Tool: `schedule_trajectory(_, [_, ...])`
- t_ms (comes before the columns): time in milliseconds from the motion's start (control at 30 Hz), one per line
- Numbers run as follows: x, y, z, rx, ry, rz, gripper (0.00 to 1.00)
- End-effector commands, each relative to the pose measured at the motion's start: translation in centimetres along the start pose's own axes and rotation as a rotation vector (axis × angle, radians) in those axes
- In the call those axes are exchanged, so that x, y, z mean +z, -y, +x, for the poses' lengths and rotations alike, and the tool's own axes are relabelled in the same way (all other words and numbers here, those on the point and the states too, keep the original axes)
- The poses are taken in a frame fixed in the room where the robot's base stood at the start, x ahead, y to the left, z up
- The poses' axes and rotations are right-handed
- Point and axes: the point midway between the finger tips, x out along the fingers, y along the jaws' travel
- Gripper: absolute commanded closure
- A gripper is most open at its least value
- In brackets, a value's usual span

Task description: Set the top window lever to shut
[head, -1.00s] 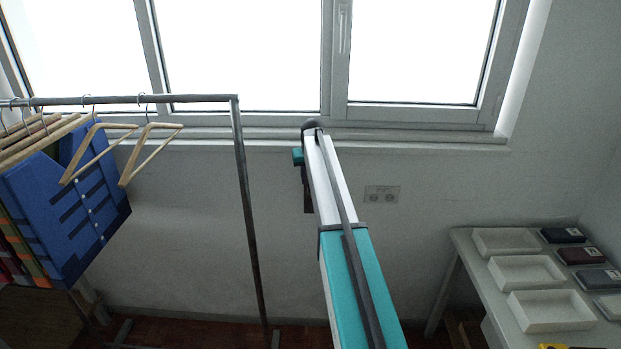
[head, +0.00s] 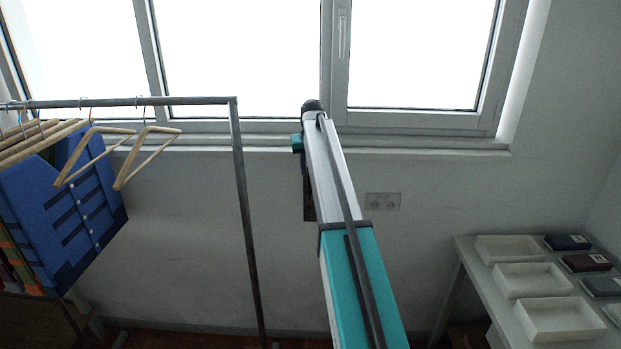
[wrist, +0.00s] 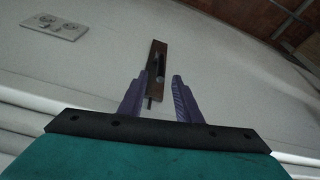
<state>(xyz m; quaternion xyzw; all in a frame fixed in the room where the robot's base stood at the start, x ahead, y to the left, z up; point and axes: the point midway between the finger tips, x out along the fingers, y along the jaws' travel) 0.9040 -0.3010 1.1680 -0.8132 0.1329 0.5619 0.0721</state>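A narrow brown plate (wrist: 153,85) with a dark slot is on the pale wall in the wrist view. A small dark piece that may be the lever shows on it; its setting is too dark to tell. My gripper (wrist: 158,80) is open and empty, its two purple fingers apart, with the plate seen between and beyond them. I cannot tell whether they touch it. In the head view, the plate (head: 308,200) is mostly hidden behind my arm, below the sill. The window (head: 420,55) above has a pale upright handle (head: 342,35) on its frame.
A wall socket (head: 382,201) is right of my arm and shows in the wrist view (wrist: 54,26). A metal clothes rail (head: 240,180) with blue shirts (head: 65,210) stands left. A table with white trays (head: 533,281) is right.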

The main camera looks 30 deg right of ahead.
Motion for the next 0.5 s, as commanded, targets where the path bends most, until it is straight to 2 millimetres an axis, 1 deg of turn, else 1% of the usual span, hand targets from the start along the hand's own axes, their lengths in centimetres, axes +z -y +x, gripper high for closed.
schedule_trajectory(100, [0.1,0.0,-1.4,0.001,-0.001,0.000,0.69])
schedule_trajectory(300, [0.1,-0.1,-3.6,0.001,0.000,0.000,0.69])
schedule_trajectory(500, [0.1,-0.1,-4.6,0.001,0.001,0.000,0.69])
